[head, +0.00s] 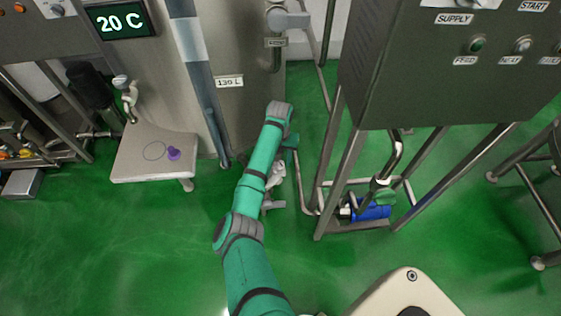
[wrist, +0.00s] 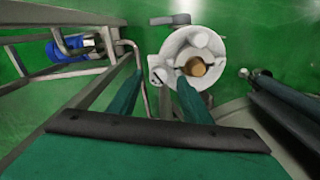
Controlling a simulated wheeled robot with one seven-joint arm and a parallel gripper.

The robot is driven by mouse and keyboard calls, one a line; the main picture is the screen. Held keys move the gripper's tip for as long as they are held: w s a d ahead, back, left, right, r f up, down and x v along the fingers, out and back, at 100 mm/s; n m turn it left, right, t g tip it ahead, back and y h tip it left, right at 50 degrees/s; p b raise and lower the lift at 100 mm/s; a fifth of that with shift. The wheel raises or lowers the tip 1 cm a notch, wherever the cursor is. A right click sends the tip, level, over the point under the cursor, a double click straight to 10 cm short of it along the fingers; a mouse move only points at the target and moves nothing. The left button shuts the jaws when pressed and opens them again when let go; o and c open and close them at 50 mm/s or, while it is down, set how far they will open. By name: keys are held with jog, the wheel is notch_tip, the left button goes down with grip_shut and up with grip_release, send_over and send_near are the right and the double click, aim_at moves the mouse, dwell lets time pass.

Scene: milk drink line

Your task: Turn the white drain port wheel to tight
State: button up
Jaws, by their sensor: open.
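The white drain port wheel (wrist: 211,44) is in the upper middle of the wrist view. It is a thick round white piece with lobes and a brass-coloured centre (wrist: 196,67). My gripper (wrist: 161,78) is open, with its two teal fingers apart. The right finger's tip overlaps the lower part of the wheel in the picture; the left finger lies left of it. I cannot tell whether either touches. In the head view, a pale fitting (head: 277,176) low beside the tank is partly hidden by my arm. No tight marking is readable.
The steel tank (head: 240,110) stands behind my arm. To the right is a tubular frame (head: 349,165) with a blue pump (head: 372,211), under a grey control box (head: 430,85). A small platform (head: 150,165) with a purple item (head: 174,153) is left. Green floor is open in front.

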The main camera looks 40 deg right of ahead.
aim_at(281, 165)
jog(key=shift+d+f, duration=0.15)
jog(key=shift+f, duration=1)
jog(key=c, duration=1)
jog(key=shift+w, duration=0.1)
jog(key=shift+c, duration=0.2)
